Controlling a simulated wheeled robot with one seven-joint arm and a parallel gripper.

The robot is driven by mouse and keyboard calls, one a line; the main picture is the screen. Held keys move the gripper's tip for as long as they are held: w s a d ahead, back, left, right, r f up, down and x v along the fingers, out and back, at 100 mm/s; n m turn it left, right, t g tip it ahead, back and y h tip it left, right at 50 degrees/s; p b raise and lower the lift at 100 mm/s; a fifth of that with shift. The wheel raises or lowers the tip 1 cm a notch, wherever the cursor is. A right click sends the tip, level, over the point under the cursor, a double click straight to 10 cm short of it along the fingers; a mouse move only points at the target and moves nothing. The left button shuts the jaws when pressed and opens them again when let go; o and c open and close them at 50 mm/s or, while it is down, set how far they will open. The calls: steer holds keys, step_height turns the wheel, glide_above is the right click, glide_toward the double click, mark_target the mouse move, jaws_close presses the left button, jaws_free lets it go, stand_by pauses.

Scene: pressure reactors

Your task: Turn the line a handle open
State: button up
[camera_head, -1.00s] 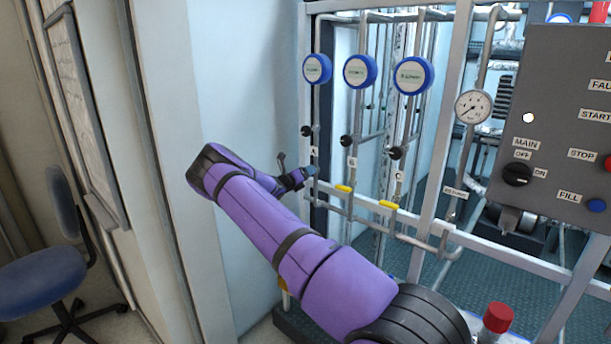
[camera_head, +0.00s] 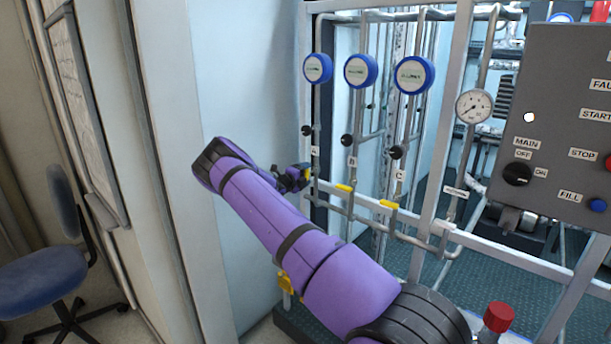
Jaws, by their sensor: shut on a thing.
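The line A handle (camera_head: 308,174) is a small yellow lever on the pipe under the "A" label (camera_head: 314,152). Only a bit of yellow shows, at my gripper's fingertips. My gripper (camera_head: 304,174), at the end of my purple arm, is shut on this handle, coming from the left. The fingers and wrist hide most of the handle, so its exact angle cannot be told. The line B handle (camera_head: 344,188) and line C handle (camera_head: 389,204) are yellow levers to the right, both lying roughly along the horizontal rail.
Black knobs and blue-rimmed gauges (camera_head: 318,68) sit above the handles. A grey control panel (camera_head: 565,125) and a dial gauge (camera_head: 474,106) are at right. A metal frame post (camera_head: 440,140) stands between. A pale wall (camera_head: 245,80) is close on the left. A blue chair (camera_head: 42,270) stands lower left.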

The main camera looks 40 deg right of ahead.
steer(key=shift+f+n, duration=0.1)
steer(key=shift+n, duration=0.4)
steer(key=o, duration=0.9)
steer(key=shift+o, duration=0.2)
steer(key=a, duration=1.1)
steer(key=shift+s, duration=0.4)
